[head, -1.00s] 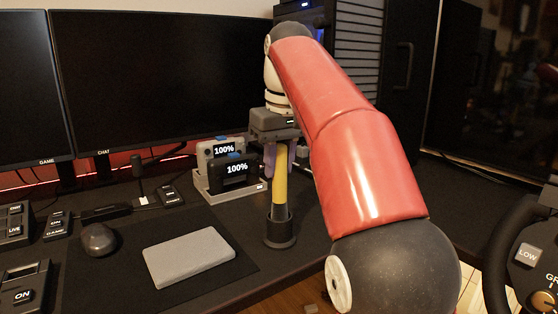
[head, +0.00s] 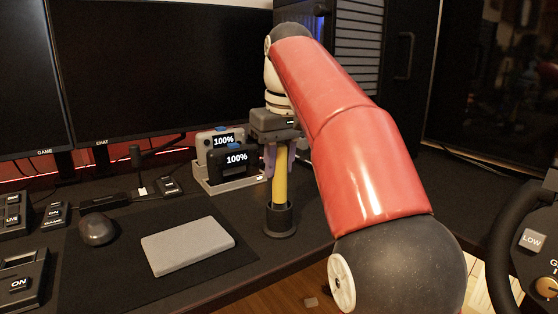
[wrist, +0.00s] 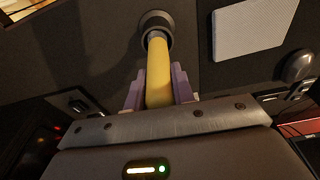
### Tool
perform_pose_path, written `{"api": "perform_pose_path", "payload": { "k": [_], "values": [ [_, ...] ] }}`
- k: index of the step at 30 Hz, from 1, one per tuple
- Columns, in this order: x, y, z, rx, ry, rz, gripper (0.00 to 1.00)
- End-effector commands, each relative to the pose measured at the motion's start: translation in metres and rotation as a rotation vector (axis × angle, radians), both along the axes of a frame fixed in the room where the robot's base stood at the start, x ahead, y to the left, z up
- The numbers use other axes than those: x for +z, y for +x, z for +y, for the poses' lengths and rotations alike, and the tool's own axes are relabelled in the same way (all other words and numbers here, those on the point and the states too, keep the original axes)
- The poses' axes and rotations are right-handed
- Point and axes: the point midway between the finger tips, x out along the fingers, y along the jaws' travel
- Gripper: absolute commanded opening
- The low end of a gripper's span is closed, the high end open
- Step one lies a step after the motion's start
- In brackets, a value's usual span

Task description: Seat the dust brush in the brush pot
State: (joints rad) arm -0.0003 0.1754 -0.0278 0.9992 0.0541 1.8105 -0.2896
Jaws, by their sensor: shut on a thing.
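The dust brush (head: 280,176) has a yellow handle and stands about upright. My gripper (head: 275,158) is shut on its upper part; the wrist view shows the purple fingers (wrist: 158,90) on both sides of the handle (wrist: 158,72). The brush pot (head: 279,220) is a dark round cup on the desk, directly below the gripper. It also shows in the wrist view (wrist: 146,22). The brush's lower end is at the pot's mouth and seems to go inside; the rim hides how deep it sits.
A grey pad (head: 187,246) and a mouse (head: 97,229) lie left of the pot. A dock with two devices reading 100% (head: 235,170) stands close behind it. Monitors (head: 160,80) stand behind. The desk's front edge is near the pot. A steering wheel (head: 500,250) is at right.

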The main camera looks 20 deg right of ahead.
Motion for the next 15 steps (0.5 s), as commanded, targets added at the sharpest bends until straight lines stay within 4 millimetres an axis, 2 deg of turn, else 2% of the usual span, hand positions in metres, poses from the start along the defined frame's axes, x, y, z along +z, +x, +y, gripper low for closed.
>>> {"api": "perform_pose_path", "payload": {
  "k": [15],
  "values": [
    [-0.013, 0.000, 0.000, 0.000, 0.000, 0.000, 0.02]
  ]
}}
